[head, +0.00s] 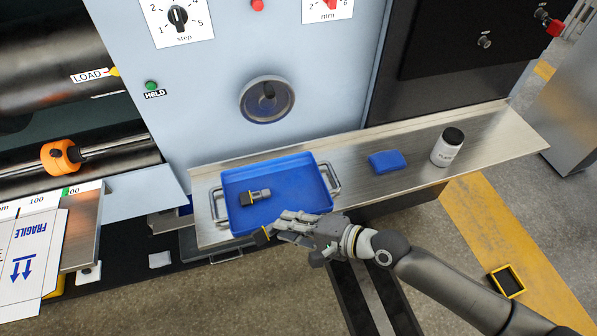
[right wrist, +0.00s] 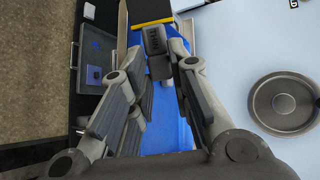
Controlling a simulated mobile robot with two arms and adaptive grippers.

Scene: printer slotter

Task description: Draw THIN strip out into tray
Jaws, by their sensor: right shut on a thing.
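My right gripper (head: 278,228) is at the front edge of the blue tray (head: 310,178). It is shut on a piece with a dark grey block (right wrist: 155,40) and a yellow bar (right wrist: 150,22), which show between and beyond the fingertips in the right wrist view. Small lettering on the block is hard to read. In the head view only a yellow tip (head: 261,236) of this piece shows left of the fingers. My left gripper is not in view.
A blue cloth-like block (head: 387,162) and a white bottle with a black cap (head: 448,147) stand on the metal shelf (head: 490,135). The handwheel (head: 267,98) juts from the machine front behind the tray. Marked cardboard (head: 30,260) lies at left.

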